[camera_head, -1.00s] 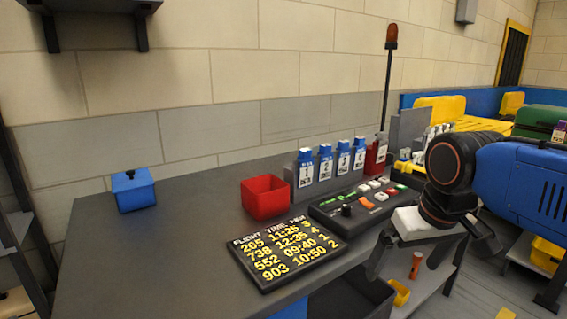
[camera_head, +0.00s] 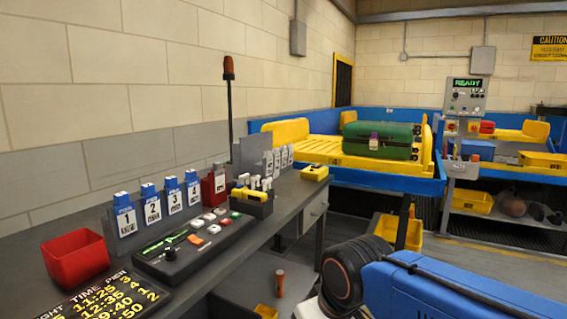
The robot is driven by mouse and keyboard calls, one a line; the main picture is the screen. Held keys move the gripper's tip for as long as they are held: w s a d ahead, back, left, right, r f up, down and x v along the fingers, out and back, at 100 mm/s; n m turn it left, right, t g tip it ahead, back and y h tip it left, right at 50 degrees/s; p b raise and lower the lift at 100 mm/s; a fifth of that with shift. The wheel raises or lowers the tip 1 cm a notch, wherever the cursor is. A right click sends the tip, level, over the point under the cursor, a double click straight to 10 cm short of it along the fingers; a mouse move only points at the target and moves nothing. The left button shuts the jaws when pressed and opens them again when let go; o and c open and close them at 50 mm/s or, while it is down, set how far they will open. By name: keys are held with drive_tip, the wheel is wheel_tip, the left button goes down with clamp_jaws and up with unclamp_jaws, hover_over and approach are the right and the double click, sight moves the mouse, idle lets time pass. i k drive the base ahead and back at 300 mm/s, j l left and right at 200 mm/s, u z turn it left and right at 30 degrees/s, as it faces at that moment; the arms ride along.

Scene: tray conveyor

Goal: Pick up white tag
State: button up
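Several white tags with black numbers stand behind the desk's control panel, in a grey holder (camera_head: 245,152); one of these white tags (camera_head: 276,162) is partly hidden by its neighbours. Nearer, several white tags with blue tops stand in a row: tag 1 (camera_head: 126,222), tag 2 (camera_head: 152,210), tag 3 (camera_head: 174,200) and tag 4 (camera_head: 193,194). A red holder (camera_head: 216,183) with a white label stands right of them. I cannot tell which tag is meant. My arm's blue link and black joint show at lower right; my gripper is below the picture edge.
A red bin (camera_head: 76,259), a flight board (camera_head: 95,300), a button panel (camera_head: 190,246) and a black tool box (camera_head: 252,200) stand on the grey desk (camera_head: 255,240). A green suitcase (camera_head: 380,140) lies on the yellow conveyor (camera_head: 315,150) behind. Floor shows to the right.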

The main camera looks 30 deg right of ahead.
sight(289, 145)
drive_tip(key=l+u, duration=0.1)
drive_tip(key=l, duration=2.4)
drive_tip(key=k, duration=0.05)
